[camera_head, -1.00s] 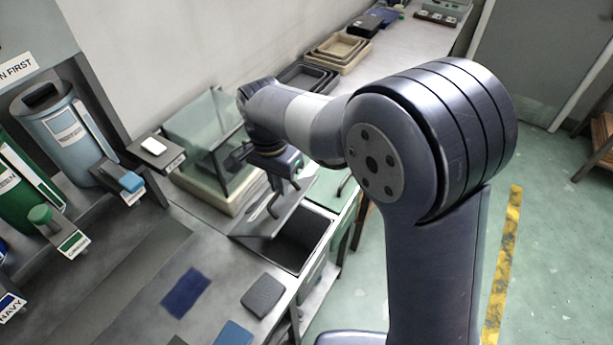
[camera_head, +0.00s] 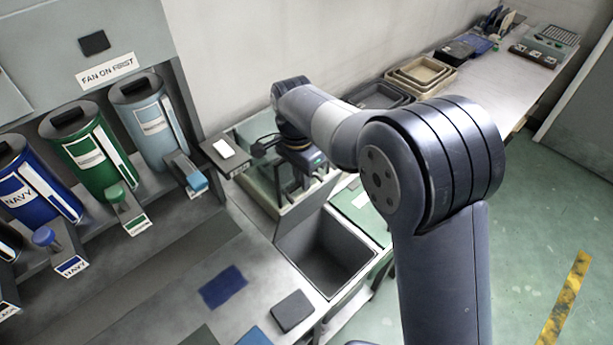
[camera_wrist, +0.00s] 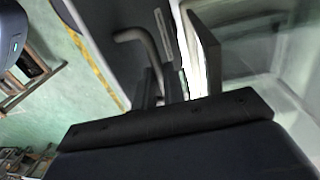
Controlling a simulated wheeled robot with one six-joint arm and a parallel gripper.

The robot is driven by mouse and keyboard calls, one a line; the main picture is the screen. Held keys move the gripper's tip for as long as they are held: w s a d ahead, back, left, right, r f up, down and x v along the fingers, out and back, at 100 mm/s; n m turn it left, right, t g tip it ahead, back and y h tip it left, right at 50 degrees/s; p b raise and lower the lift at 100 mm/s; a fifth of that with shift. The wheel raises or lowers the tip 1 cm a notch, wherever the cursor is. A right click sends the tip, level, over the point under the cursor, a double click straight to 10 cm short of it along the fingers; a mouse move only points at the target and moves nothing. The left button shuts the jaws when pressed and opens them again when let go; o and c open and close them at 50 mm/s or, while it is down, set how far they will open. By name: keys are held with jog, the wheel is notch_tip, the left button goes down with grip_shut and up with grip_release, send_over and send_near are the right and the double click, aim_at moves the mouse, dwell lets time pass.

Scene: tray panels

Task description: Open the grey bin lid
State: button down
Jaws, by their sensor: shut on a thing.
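The grey bin (camera_head: 368,262) is set into the bench, and its dark inside shows. Its grey lid (camera_head: 302,212) stands up steeply at the back edge of the opening. My gripper (camera_head: 306,178) is at the upper part of the lid, shut on its handle; the exact contact is small and partly hidden by my wrist. In the wrist view the lid (camera_wrist: 105,28) fills the upper middle, with a bent grey bar handle (camera_wrist: 142,42). The fingertips are hard to make out there, behind the dark wrist housing.
A clear-walled box (camera_head: 258,185) stands close behind the lid. Navy (camera_head: 28,190), green (camera_head: 92,155) and light blue (camera_head: 150,125) canisters line the left. A blue cloth (camera_head: 223,287) and dark pad (camera_head: 292,311) lie in front. Nested trays (camera_head: 420,75) stand behind.

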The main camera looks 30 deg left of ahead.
jog(key=shift+a+f, duration=0.15)
jog(key=shift+a, duration=0.3)
jog(key=c, duration=1.7)
grip_release()
jog(key=shift+w+a+f, duration=0.1)
jog(key=shift+a, duration=0.2)
jog(key=shift+o, duration=1.1)
